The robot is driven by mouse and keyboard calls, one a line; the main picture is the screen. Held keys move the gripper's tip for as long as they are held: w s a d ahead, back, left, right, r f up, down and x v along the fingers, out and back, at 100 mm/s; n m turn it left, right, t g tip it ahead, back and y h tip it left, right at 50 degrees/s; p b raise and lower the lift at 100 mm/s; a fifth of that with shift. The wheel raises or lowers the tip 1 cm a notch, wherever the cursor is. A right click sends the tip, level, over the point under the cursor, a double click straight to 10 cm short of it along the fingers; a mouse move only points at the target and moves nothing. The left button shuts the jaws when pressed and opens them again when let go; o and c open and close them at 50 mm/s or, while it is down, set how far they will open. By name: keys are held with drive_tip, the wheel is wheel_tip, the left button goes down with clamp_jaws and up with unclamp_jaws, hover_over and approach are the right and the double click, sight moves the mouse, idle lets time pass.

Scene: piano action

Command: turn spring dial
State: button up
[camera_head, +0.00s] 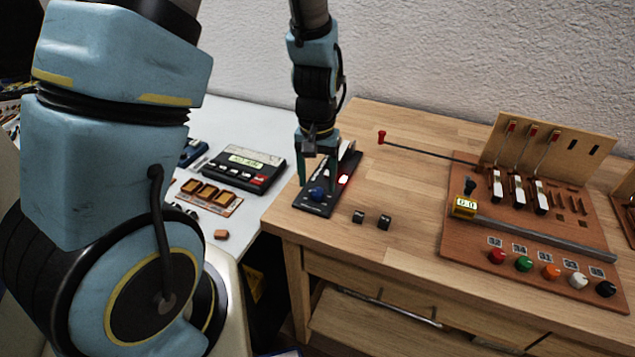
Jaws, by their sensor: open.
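The fingertips are just above or beside the blue knob. I cannot tell whether they touch it. The device's middle is partly hidden behind the gripper.
Two small black blocks (371,219) lie right of the device. A wooden board (460,240) with levers and several coloured knobs stands further right. A red-tipped rod (430,150) reaches left from it. A black meter (240,168) stands on the white table at left.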

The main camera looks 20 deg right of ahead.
sight(317, 194)
drive_tip(key=shift+f, duration=1.25)
clamp_jaws()
